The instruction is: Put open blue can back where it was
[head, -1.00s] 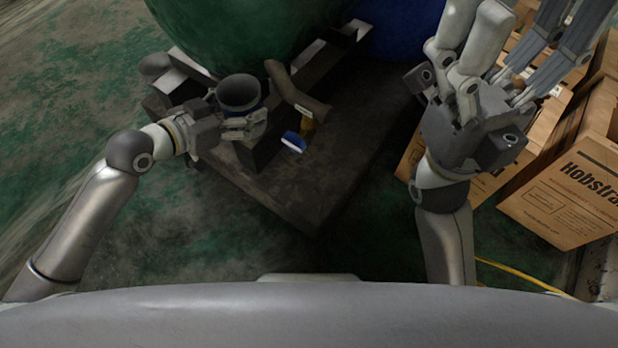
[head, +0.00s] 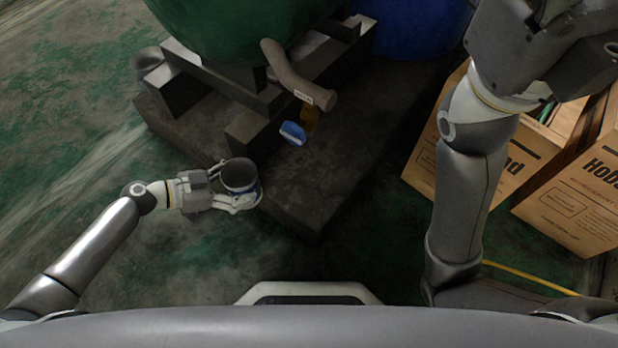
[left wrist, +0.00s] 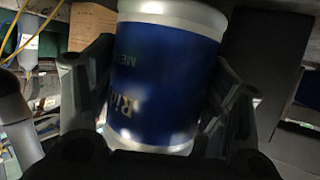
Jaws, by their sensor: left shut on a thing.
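The open blue can (head: 238,175) is held in my left gripper (head: 240,198), and its dark open top faces up toward the head camera. In the left wrist view the can (left wrist: 165,75) shows a blue label with pale bands at top and bottom, between the two fingers of my left gripper (left wrist: 160,100). The can is over the near left edge of the dark platform (head: 330,175); I cannot tell whether it touches. My right arm reaches up over the boxes at the right, and its fingers are out of the frame.
A green tank (head: 235,25) on dark supports stands at the back of the platform, with a blue drum (head: 415,30) beside it. Cardboard boxes (head: 575,205) fill the right. The floor at left is clear.

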